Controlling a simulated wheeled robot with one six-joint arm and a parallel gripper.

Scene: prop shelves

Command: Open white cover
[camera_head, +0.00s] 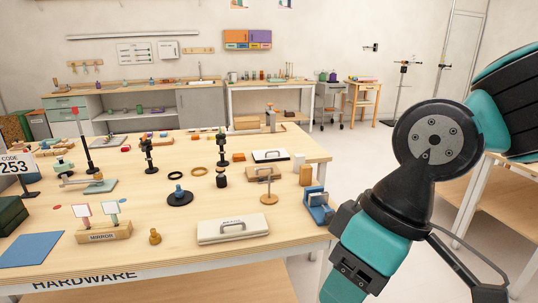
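A white, low cover (232,229) with a dark handle on top and small lettering lies near the front edge of the table. It looks closed; what is under it is hidden. A second white-topped piece (271,156) with a dark handle lies farther back on the same table. I cannot tell which of these the task names. My teal and black arm fills the right side, to the right of the near white cover. My gripper's fingertips do not show.
A blue mat (31,250) lies at left. Open floor (375,160) shows beyond the table's right edge.

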